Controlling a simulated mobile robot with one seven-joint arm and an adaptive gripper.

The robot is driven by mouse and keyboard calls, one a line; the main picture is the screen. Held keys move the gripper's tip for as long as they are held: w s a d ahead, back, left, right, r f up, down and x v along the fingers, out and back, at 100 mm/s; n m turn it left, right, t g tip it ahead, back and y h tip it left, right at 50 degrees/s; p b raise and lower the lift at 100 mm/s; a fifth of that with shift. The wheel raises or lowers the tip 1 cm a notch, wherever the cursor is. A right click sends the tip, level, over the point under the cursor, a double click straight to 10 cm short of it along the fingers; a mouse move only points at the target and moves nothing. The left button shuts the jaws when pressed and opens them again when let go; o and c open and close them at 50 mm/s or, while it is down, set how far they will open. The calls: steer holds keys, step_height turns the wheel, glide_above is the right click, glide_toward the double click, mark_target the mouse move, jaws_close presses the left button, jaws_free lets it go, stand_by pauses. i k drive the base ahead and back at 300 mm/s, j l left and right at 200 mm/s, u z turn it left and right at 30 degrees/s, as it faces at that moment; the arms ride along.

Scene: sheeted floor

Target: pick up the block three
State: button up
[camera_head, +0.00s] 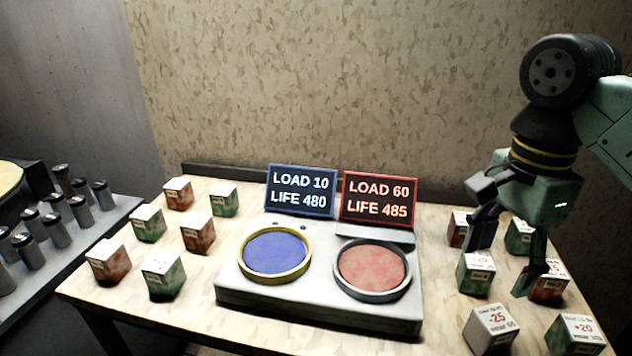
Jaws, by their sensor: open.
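Small red, green and grey cubes with printed white tops stand on the wooden table (205,290), in a left group and a right group. I cannot read which one is block three. My gripper (503,266) is open, pointing down over the right group, with its fingers spread. A green block (476,274) is just below and left of the gap between the fingers. A red block (458,229) is partly hidden behind the left finger, and another red block (549,287) is partly hidden by the right finger. A green block (518,238) stands behind, between the fingers.
A grey block marked -25 (491,329) and a green block marked +20 (574,336) stand at the front right. A scale box with a blue pan (276,253) and a red pan (372,269) fills the middle. Two display signs (301,191) stand behind it.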

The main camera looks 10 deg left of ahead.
mark_target(109, 259)
steer(key=u, duration=1.4)
